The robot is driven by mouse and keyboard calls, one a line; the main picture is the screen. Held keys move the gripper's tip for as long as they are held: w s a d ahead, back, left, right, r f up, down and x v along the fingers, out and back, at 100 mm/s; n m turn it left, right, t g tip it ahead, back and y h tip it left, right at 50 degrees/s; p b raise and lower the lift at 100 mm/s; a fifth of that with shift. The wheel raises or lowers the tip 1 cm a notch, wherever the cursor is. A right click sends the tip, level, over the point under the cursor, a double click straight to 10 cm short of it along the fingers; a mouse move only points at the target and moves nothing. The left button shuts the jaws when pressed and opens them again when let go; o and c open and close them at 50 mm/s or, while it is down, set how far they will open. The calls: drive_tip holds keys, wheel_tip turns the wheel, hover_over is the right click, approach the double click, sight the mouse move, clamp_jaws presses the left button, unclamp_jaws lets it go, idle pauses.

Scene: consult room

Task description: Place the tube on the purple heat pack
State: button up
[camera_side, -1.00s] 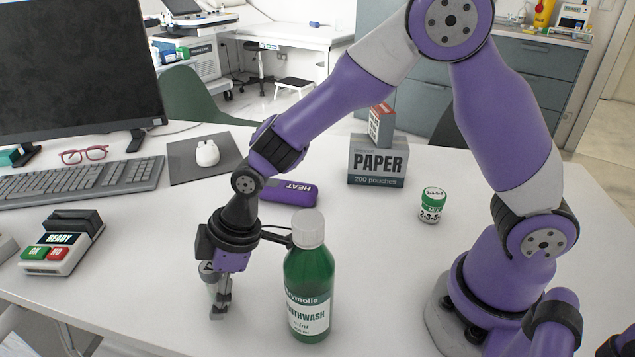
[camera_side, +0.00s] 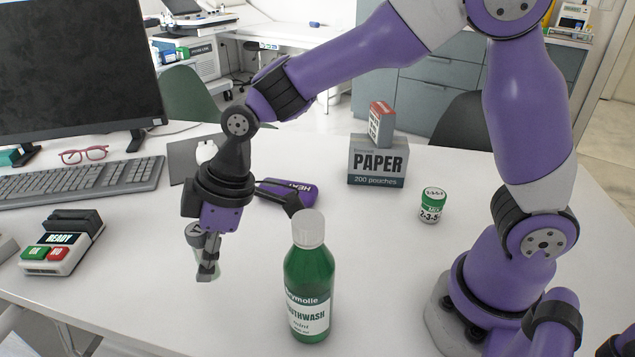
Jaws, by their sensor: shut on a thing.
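My gripper (camera_side: 208,262) is shut on a small pale tube (camera_side: 196,240) with a dark-marked end, left of the green mouthwash bottle. The fingers hide much of the tube, and it appears held above the table. My gripper's wrist and a dark cable-like part cover some of the pack. Nothing is seen lying on the visible part of the pack.
The green mouthwash bottle (camera_side: 309,285) stands upright in front, right of my gripper. A PAPER box (camera_side: 378,163) with a small carton (camera_side: 381,124) on top stands behind. A card terminal (camera_side: 62,245), keyboard (camera_side: 75,184) and glasses (camera_side: 84,154) are left.

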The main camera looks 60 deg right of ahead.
drive_tip(key=w+d+r+m+t+h, duration=0.15)
drive_tip(key=d+r+m, duration=0.25)
drive_tip(key=d, duration=0.4)
drive_tip(key=w+d+r+m+h, duration=0.1)
drive_tip(key=w+d+r+m, duration=0.25)
drive_tip(key=d, duration=0.45)
approach(280, 183)
drive_tip(key=shift+w+a+m, duration=0.45)
drive_tip(key=shift+w+a, duration=0.3)
drive_tip(key=shift+a, duration=0.05)
drive_tip(key=shift+w+d+f, duration=0.1)
drive_tip(key=shift+d+f, duration=0.05)
drive_tip(key=shift+d, duration=0.15)
drive_tip(key=shift+d+f, duration=0.1)
drive_tip(key=shift+f, duration=1.95)
drive_tip(key=shift+f, duration=0.1)
drive_tip(key=o, duration=0.9)
drive_tip(key=shift+o, duration=0.2)
